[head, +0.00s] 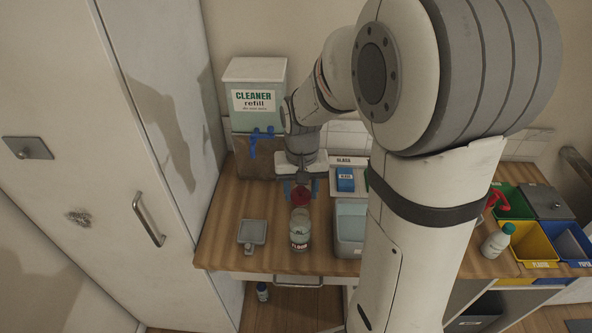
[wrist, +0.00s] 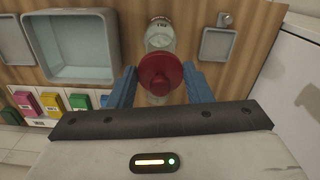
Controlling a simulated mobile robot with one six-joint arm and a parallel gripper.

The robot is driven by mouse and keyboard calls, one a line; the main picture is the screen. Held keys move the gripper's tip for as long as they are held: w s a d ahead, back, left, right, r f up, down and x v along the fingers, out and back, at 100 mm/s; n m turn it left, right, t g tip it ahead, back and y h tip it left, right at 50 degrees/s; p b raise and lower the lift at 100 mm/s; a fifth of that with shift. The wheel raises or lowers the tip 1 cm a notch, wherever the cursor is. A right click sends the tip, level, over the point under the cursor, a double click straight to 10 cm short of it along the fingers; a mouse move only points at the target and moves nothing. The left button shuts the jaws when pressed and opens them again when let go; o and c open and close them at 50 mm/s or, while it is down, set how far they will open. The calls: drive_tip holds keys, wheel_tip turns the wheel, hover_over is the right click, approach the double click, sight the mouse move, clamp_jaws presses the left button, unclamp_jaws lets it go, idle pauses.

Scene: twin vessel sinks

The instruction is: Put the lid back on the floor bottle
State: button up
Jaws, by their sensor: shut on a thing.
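The floor bottle (head: 300,232) is a clear, wide bottle with a dark-printed label, standing upright on the wooden counter. The red round lid (head: 301,197) is between the blue fingers of my gripper (head: 300,188). In the wrist view, my gripper (wrist: 160,84) is shut on the lid (wrist: 160,75), with one finger at each side. The bottle (wrist: 160,38) shows just beyond the lid in that view, and the lid hides part of it. In the head view the lid is behind and above the bottle's mouth; the exact gap I cannot tell.
A grey basin (head: 350,245) stands right of the bottle and a small grey tray (head: 252,232) left of it. Behind are the cleaner refill dispenser (head: 255,90) and a blue box (head: 345,180). A white bottle (head: 495,243) and coloured bins (head: 533,243) are at right.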

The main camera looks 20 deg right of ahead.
sight(301, 216)
drive_tip(key=shift+w+f+b, duration=0.1)
drive_tip(key=shift+f+b, duration=0.8)
drive_tip(key=shift+f, duration=0.15)
drive_tip(key=shift+f+b, duration=1.5)
drive_tip(key=shift+f, duration=0.55)
drive_tip(key=shift+f, duration=0.15)
drive_tip(key=o, duration=1.5)
drive_tip(key=shift+r+p, duration=2.35)
drive_tip(key=shift+r, duration=1.2)
drive_tip(key=shift+c, duration=0.4)
